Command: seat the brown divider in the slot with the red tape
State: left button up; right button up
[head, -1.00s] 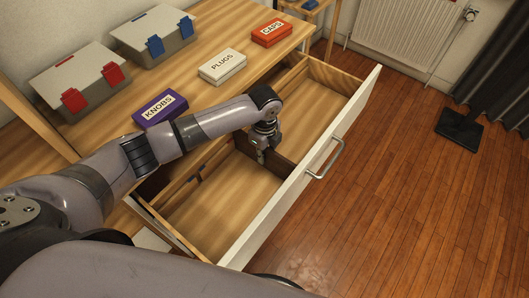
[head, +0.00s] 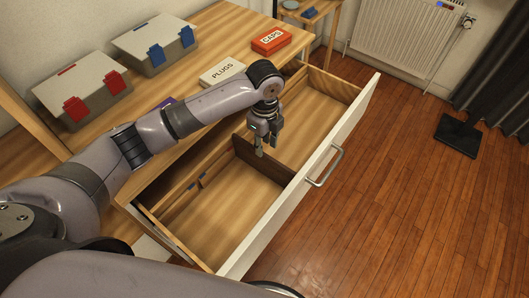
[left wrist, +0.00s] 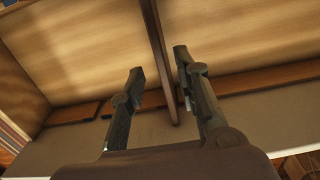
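The brown divider (head: 284,172) stands upright across the open drawer (head: 232,215), running from its back side toward its white front. My left gripper (head: 266,149) is over the divider's middle, with its fingers spread. In the left wrist view the divider (left wrist: 159,42) runs between the two open fingers of the left gripper (left wrist: 158,62), apart from both. Brown strips (left wrist: 75,114) line the drawer side there, and the divider's end comes down at a gap between them. My right gripper is out of view.
On the bench top are a red-latched case (head: 82,85), a blue-latched case (head: 155,45), a white PLUGS box (head: 221,72) and a red CAPS box (head: 271,40). A purple box is mostly hidden behind my left arm. Drawer compartments beside the divider are clear.

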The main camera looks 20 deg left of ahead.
pick_arm(q)
jog(key=shift+r, duration=1.5)
